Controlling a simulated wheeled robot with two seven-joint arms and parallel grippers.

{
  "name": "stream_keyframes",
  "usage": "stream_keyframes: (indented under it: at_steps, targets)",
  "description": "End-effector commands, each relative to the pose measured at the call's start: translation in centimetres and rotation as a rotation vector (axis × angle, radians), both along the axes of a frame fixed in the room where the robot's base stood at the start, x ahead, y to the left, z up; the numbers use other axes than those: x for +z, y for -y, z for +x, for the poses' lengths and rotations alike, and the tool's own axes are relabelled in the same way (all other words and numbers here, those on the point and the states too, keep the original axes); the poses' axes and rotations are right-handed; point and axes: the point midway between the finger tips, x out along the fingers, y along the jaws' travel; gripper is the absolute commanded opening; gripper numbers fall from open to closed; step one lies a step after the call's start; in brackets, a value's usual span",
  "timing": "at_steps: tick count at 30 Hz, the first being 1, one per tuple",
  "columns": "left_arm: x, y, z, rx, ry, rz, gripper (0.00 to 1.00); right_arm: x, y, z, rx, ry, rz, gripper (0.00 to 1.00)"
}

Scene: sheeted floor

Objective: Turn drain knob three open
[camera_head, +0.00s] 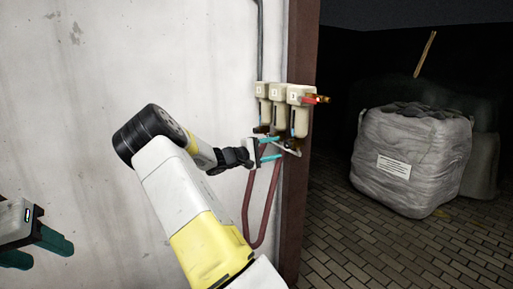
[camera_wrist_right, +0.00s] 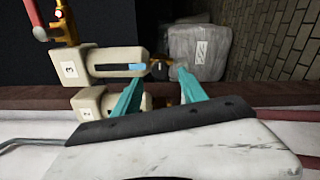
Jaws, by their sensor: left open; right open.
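Three cream filter units hang on the wall beside the brown post. The one marked 3 (camera_head: 299,112) is rightmost in the head view and uppermost in the right wrist view (camera_wrist_right: 108,63). Its drain knob (camera_wrist_right: 158,68), dark with brass-coloured parts, is at the end of its bowl. My right gripper (camera_head: 271,149) is open just below the units. In the right wrist view its teal fingertips (camera_wrist_right: 157,73) appear on either side of the knob; I cannot tell whether they touch it. My left gripper (camera_head: 40,248) is open and empty at the lower left.
A red-handled brass valve (camera_head: 315,98) sticks out right of unit 3. A dark red hose (camera_head: 266,210) loops below the units, beside the brown post (camera_head: 298,205). A large wrapped sack (camera_head: 412,155) stands on the paved floor (camera_head: 385,250) at the right.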

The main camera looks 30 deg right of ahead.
Motion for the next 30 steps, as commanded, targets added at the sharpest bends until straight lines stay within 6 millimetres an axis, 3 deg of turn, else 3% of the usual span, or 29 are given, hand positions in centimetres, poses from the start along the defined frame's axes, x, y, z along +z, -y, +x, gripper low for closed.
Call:
stream_keyframes:
  at_steps: [3,9,25,30]
  targets:
    - [0.0,0.0,0.0,0.000,0.000,0.000,0.50,0.0,-2.0,-0.1,0.002,0.000,0.001,0.50]
    - [0.0,0.0,0.0,0.000,0.000,0.000,0.50,0.0,-3.5,-0.3,0.000,-0.001,0.000,0.50]
    - [0.0,0.0,0.0,0.000,0.000,0.000,0.50,-0.2,-3.4,-0.6,-0.007,0.002,0.013,0.50]
    - [0.0,0.0,0.0,0.000,0.000,0.000,0.50,-2.1,-2.4,-3.9,-0.076,0.033,0.174,0.50]
